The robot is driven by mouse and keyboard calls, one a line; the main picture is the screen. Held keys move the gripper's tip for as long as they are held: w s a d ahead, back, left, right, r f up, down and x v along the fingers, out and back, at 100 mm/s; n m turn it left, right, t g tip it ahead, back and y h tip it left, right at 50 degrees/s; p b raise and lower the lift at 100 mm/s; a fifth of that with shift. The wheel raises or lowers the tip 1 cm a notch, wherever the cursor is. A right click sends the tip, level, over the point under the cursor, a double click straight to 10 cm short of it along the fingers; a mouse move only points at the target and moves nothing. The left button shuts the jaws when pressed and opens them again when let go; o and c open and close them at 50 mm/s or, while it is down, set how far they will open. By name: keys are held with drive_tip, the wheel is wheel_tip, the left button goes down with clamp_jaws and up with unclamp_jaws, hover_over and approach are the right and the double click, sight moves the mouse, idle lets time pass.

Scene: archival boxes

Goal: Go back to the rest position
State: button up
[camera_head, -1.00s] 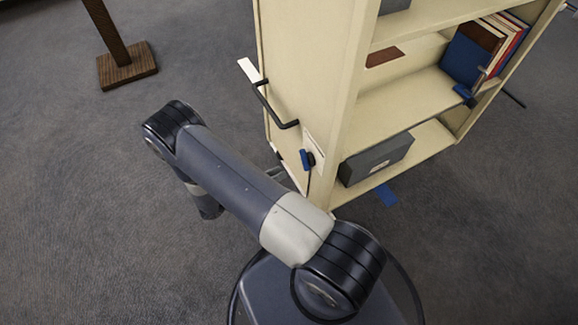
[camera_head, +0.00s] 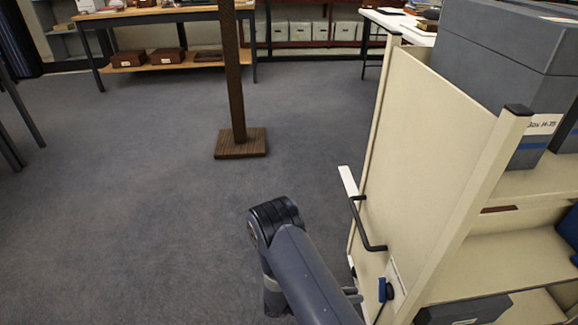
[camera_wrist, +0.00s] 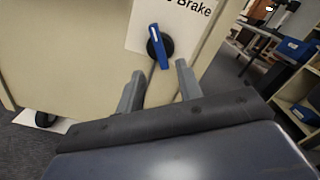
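My gripper (camera_wrist: 160,86) is open and empty in the wrist view, its two grey fingers apart. Beyond the fingertips is the end panel of the cream cart (camera_wrist: 70,50), with a blue brake lever (camera_wrist: 157,42) on a black knob below a label reading "Brake". The lever appears in line with the gap between the fingers; no grip on it shows. In the head view the lever (camera_head: 382,289) is low on the cart's end panel (camera_head: 415,120), right of my arm. Most of my gripper is hidden there behind my arm.
A black handle (camera_head: 365,225) sticks out from the cart's end. Grey boxes (camera_head: 505,60) stand on its top. A wooden post on a square base (camera_head: 241,145) stands ahead. Tables (camera_head: 165,15) are at the back. Carpet left of my arm (camera_head: 130,210) is clear.

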sight(379, 292)
drive_tip(key=d, duration=0.6)
drive_tip(key=shift+w+d+b, duration=0.1)
drive_tip(key=shift+d+b, duration=0.3)
